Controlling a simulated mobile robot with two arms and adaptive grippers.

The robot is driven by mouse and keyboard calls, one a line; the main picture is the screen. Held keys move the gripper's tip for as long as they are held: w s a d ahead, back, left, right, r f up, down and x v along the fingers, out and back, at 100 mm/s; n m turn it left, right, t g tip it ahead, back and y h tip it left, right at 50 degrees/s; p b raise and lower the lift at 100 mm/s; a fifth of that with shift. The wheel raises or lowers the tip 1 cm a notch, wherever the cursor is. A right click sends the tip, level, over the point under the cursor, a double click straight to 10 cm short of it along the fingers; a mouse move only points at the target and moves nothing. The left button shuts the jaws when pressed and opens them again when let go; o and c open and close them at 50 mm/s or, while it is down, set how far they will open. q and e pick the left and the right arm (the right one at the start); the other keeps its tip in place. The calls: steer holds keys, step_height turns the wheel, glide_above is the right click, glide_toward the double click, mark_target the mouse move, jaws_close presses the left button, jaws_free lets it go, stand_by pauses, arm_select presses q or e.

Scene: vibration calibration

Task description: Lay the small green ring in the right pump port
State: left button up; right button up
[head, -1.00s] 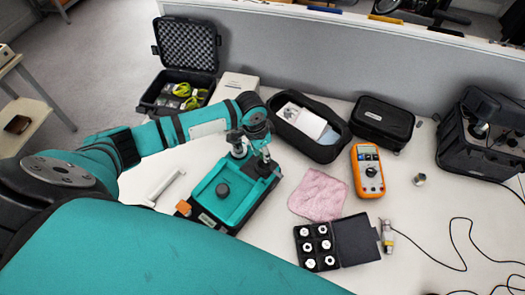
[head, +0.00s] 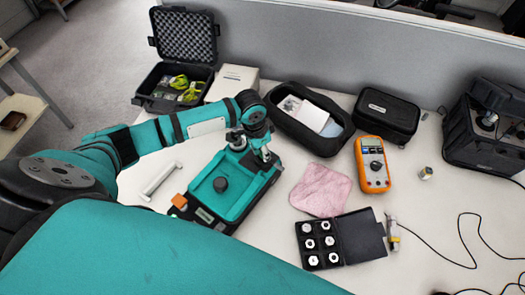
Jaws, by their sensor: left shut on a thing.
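A teal tray-like unit (head: 236,206) with a black base and a dark round knob (head: 221,184) in its recess sits on the table left of centre. I take it for the pump. My left gripper (head: 263,154) is low over its far right end and shut, holding something too small to make out. Metal parts show there, and I cannot tell which are pump ports. The small green ring cannot be made out. My right gripper is not in view.
A pink cloth (head: 320,190), an orange multimeter (head: 372,165) and an open black case of several round pieces (head: 342,240) lie to the right. Behind stand a black open bin (head: 312,143) and an open case (head: 177,90). A white bar (head: 160,181) lies at left.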

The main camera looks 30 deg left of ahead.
arm_select(q)
steer(key=shift+f, duration=0.1)
steer(key=shift+s, duration=0.1)
steer(key=o, duration=0.7)
steer(key=shift+o, duration=0.2)
